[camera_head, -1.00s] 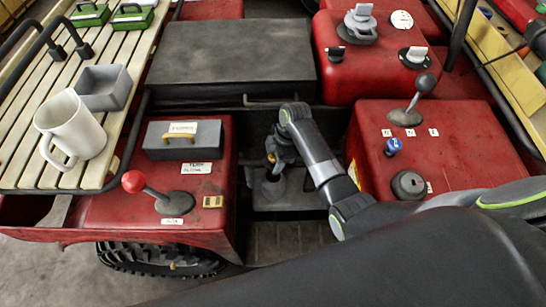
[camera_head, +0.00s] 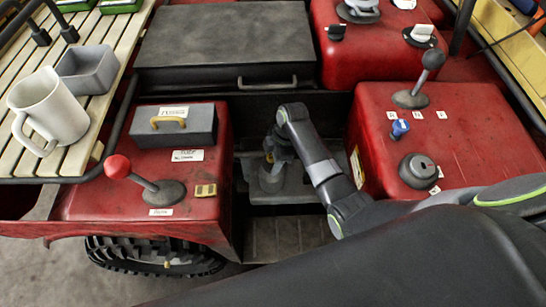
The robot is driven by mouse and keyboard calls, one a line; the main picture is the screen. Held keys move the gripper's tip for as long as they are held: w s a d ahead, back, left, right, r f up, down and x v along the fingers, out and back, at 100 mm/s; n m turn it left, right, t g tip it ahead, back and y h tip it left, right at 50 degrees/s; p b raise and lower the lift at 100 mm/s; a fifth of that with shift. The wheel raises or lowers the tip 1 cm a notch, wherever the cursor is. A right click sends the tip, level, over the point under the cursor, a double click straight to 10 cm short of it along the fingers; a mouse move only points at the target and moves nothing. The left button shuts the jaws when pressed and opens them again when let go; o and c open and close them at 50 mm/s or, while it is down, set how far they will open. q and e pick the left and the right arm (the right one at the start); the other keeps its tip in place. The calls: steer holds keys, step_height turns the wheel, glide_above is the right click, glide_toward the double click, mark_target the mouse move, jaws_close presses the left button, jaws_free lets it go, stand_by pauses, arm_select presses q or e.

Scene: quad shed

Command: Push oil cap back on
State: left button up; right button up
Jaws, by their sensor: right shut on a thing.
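My right gripper (camera_head: 270,159) points down into the dark recess between the two front red body panels. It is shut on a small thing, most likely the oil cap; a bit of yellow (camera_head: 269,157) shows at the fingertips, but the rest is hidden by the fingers. Directly below is a short grey cylindrical neck (camera_head: 272,181) on a grey block. I cannot tell whether the held thing touches the neck. My left gripper is not in view.
The left panel carries a red-knobbed lever (camera_head: 118,167) and a grey box with a yellow handle (camera_head: 173,124). The right panel has a black-knobbed lever (camera_head: 432,62), a blue knob (camera_head: 400,129) and a dark round cap (camera_head: 418,170). A white mug (camera_head: 47,108) stands on the slatted rack.

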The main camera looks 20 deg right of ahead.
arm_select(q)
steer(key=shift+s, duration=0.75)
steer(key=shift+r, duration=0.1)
arm_select(e)
steer(key=shift+p, duration=0.35)
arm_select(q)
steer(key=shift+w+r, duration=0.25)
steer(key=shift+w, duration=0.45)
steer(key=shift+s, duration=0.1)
arm_select(e)
steer(key=shift+p, duration=0.4)
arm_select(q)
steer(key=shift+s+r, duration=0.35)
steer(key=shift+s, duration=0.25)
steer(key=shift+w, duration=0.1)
